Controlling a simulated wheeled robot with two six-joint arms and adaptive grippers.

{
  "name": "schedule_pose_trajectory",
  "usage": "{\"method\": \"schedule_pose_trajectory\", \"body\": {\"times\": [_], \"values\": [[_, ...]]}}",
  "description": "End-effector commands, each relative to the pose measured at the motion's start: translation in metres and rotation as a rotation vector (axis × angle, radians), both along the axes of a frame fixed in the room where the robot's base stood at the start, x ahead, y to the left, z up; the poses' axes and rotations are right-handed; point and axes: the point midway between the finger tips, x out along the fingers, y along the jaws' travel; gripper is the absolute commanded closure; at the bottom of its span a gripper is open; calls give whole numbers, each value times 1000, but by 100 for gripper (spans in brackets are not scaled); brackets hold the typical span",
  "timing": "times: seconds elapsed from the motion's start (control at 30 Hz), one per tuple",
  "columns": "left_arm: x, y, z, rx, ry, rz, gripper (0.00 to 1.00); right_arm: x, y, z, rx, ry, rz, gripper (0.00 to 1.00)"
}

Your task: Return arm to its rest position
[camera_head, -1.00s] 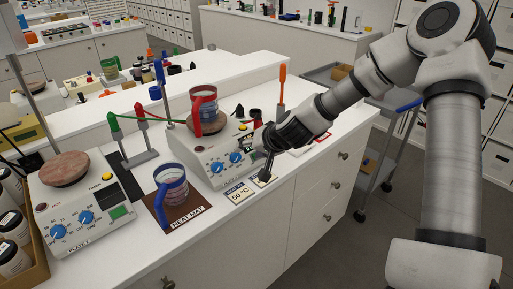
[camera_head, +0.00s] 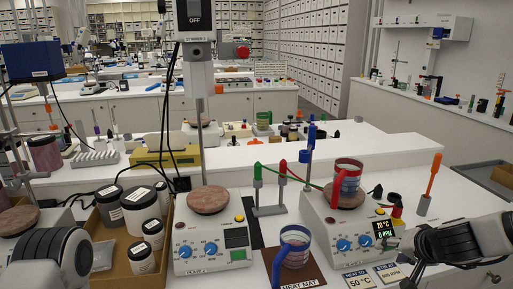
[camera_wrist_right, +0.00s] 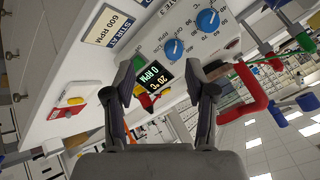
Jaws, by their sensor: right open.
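My right gripper (camera_head: 408,262) is open and empty in the lower right of the head view, in front of the right hotplate (camera_head: 318,228). In the right wrist view its two fingers (camera_wrist_right: 160,75) stand apart, with the hotplate's display between them and nothing gripped. The display (camera_head: 384,231) reads 20 °C and 0 RPM. A red-handled mug (camera_head: 348,176) stands on that hotplate's round top. A blue-handled mug (camera_head: 295,252) stands on the brown heat mat (camera_head: 316,278). A rounded grey link of my left arm shows at lower left; its gripper is out of view.
Cards reading 50 °C (camera_head: 358,281) and 600 RPM (camera_head: 389,273) lie before the right hotplate. Another hotplate (camera_head: 212,245) stands left of the heat mat. A box of white jars (camera_head: 140,215) is further left. An orange-handled tool (camera_head: 433,175) stands upright at right.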

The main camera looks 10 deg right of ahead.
Motion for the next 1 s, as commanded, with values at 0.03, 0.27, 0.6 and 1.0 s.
{"method": "schedule_pose_trajectory", "body": {"times": [0.03,0.27,0.6,1.0], "values": [[0,0,0,0,0,0,44,-8,3,-29,-31,70,16,44],[0,0,0,0,0,0,44,-109,45,-191,-280,497,302,44],[0,0,0,0,0,0,44,-293,119,-304,-394,797,748,44],[0,0,0,0,0,0,44,-285,145,-298,-270,690,596,44]]}}
